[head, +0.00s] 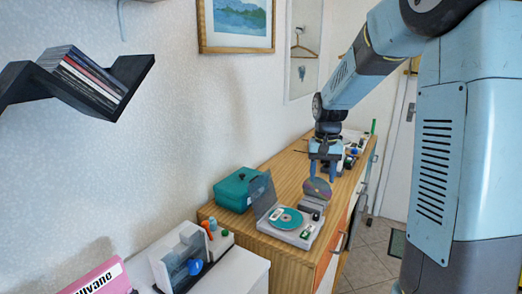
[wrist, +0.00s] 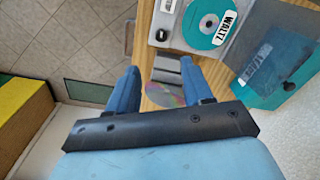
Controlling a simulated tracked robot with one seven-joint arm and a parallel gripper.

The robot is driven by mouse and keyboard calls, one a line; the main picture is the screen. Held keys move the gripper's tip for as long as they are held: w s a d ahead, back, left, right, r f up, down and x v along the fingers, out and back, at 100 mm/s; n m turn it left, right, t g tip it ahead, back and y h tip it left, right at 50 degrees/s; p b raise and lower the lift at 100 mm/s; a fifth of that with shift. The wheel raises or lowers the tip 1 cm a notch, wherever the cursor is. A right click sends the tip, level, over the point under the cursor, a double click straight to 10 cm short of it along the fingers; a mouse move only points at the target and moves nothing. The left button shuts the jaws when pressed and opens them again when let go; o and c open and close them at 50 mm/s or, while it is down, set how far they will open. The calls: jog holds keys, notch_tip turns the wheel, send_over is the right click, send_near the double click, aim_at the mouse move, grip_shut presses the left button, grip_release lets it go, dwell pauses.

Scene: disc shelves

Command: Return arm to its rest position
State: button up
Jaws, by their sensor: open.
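My gripper (head: 323,172) hangs pointing down over the wooden cabinet top, with my arm stretched out to it from the right. In the wrist view its two blue fingers (wrist: 160,82) are spread apart with nothing held between them. A shiny disc (head: 317,190) stands upright in a grey holder (head: 311,204) just below the fingers. The disc also shows between and beyond the fingers in the wrist view (wrist: 165,94); I cannot tell the exact gap to it.
An open disc player (head: 268,230) with a teal disc (head: 287,219) lies on the cabinet (head: 235,222), beside a teal box (head: 233,192). Small items stand farther back. A black wall shelf (head: 130,72) holds several cases. A white stand (head: 182,256) is at front left.

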jog(key=s+r+n+t, duration=0.1)
jog(key=s+r, duration=0.4)
jog(key=s, duration=0.8)
jog(key=s+r+n+t, duration=0.1)
jog(key=s+r+t, duration=0.3)
jog(key=s, duration=1)
jog(key=shift+a+r, duration=0.25)
jog(key=shift+r, duration=0.6)
jog(key=shift+s, duration=0.1)
jog(key=shift+c, duration=0.3)
